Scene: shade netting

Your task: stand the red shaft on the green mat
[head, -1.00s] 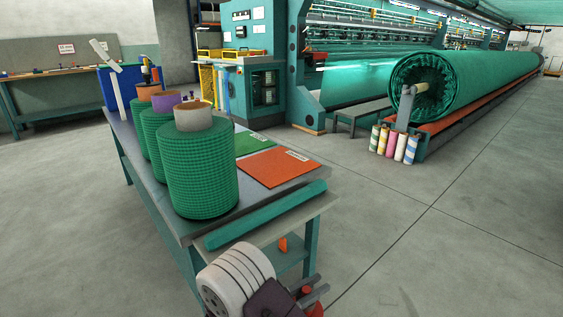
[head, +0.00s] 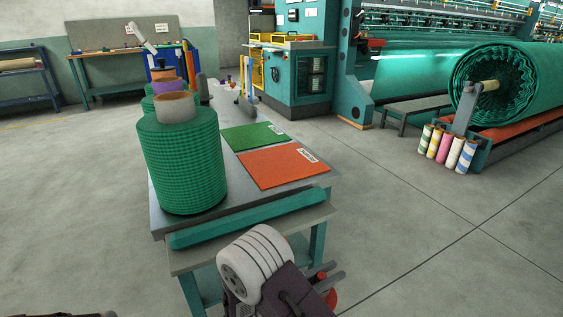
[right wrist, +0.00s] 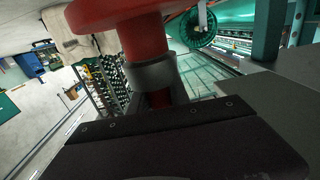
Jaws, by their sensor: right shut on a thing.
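The green mat (head: 250,138) lies flat on the work table (head: 300,204), behind an orange mat (head: 265,170); both carry small white labels. Nothing stands on the green mat. My right gripper (head: 330,278) is low in front of the table's near end, below the tabletop, shut on the red shaft (head: 331,299). Most of the shaft is hidden there by my arm. In the right wrist view the red shaft (right wrist: 143,40) has a wide red flange and a grey band, and the dark jaw lies across it.
Tall green netting rolls (head: 182,160) stand along the table's left side. A green bar (head: 245,218) lies along its near edge. A large netting roll (head: 515,80) and striped tubes (head: 447,148) stand at the right. The floor right of the table is clear.

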